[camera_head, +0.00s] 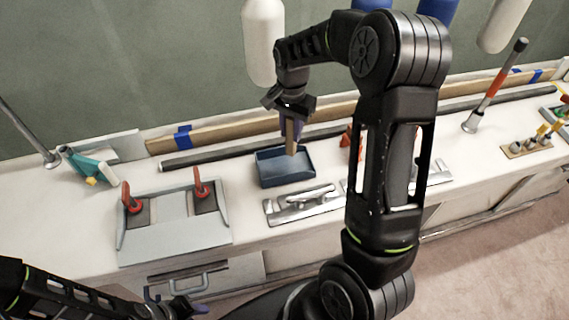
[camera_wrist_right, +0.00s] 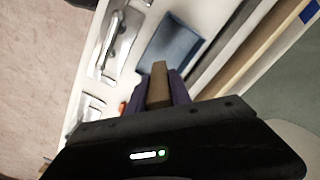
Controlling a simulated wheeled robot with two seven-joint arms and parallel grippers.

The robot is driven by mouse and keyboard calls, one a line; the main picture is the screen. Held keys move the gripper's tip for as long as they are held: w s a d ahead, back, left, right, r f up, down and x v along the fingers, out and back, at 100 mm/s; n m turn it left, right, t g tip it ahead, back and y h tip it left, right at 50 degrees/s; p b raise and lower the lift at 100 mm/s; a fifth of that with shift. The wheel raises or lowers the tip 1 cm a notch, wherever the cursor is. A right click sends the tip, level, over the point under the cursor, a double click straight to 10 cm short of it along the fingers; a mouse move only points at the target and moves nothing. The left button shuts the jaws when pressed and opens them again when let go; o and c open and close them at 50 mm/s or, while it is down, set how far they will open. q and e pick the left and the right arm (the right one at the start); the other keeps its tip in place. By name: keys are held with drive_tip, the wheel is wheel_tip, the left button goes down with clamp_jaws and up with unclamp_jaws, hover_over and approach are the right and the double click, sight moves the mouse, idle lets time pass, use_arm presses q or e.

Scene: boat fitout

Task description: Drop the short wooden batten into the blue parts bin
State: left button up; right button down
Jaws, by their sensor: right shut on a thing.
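The short wooden batten (camera_head: 291,140) is held upright in my right gripper (camera_head: 288,118), whose fingers are shut on its upper part. Its lower end is over the back right part of the blue parts bin (camera_head: 278,179); whether it is inside the rim or still above it, I cannot tell. In the right wrist view the batten (camera_wrist_right: 158,84) sticks out between the fingers, with the bin (camera_wrist_right: 176,46) beyond it. The bin looks empty where it shows. My left gripper (camera_head: 176,303) is low at the front left, away from these; its jaw opening is unclear.
A grey tray with red-handled clamps (camera_head: 172,219) stands left of the bin. Metal cleats (camera_head: 303,202) lie just in front of it. A long dark bar (camera_head: 222,154) and a taped wooden plank (camera_head: 230,127) run behind it. A teal tool (camera_head: 88,168) lies far left.

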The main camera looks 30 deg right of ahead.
sight(290, 154)
drive_tip(key=shift+f+b, duration=1.85)
drive_tip(key=shift+f, duration=1.05)
drive_tip(key=c, duration=1.1)
unclamp_jaws()
drive_tip(key=shift+r, duration=0.1)
wheel_tip(290, 154, up, 8)
drive_tip(key=shift+b, duration=0.4)
